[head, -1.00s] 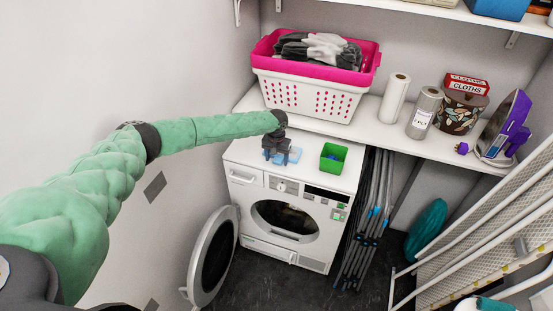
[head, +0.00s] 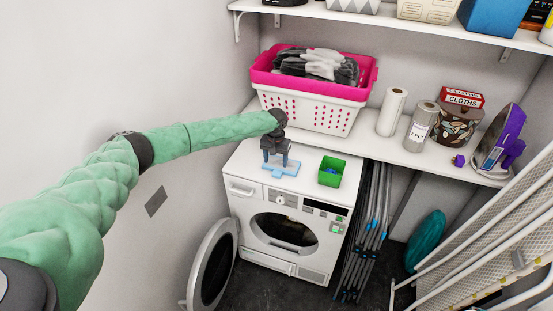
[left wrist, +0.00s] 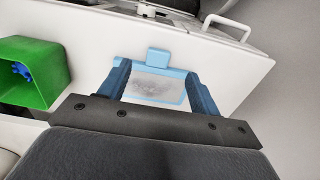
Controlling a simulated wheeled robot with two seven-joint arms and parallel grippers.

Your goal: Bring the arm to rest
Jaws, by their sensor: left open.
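My left gripper (head: 275,159) is open and empty, just above the white dryer's (head: 240,187) top. A flat light-blue piece (head: 281,171), which looks like a lint filter, lies on the dryer top below the fingers. In the left wrist view, my left gripper (left wrist: 156,72) has its two blue fingers spread apart on either side of the blue piece (left wrist: 158,57). That piece has a pale grey panel and a small tab. Whether the fingers touch it I cannot tell. My left arm (head: 190,142) reaches out from the left. My right gripper is not in view.
A green bin (head: 331,172) with something blue inside stands right of the gripper on the dryer. A pink-and-white laundry basket (head: 312,105) sits on the shelf behind. The dryer's round door (head: 212,262) hangs open at front left. A wall (head: 100,70) runs along the left.

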